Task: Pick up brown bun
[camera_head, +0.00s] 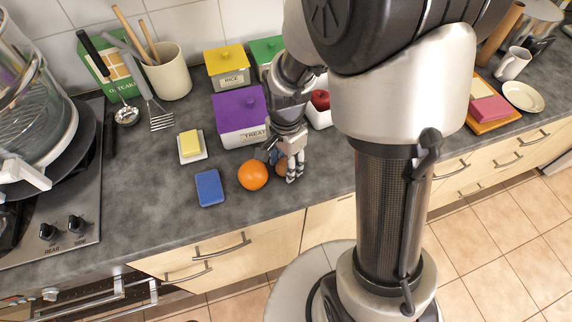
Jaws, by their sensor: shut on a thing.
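The brown bun (281,169) is on the grey counter just right of the orange (253,175), mostly hidden by my gripper. My gripper (285,172) points down at the counter and is shut on the bun. Only a small brown part of the bun shows between the fingers. I cannot tell whether the bun touches the counter.
A blue sponge (209,188) and butter on a white dish (203,156) lie to the left. The purple-lidded treat box (229,139) stands close behind my gripper. A red apple (320,99) sits in a white container behind. The counter's front edge is near.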

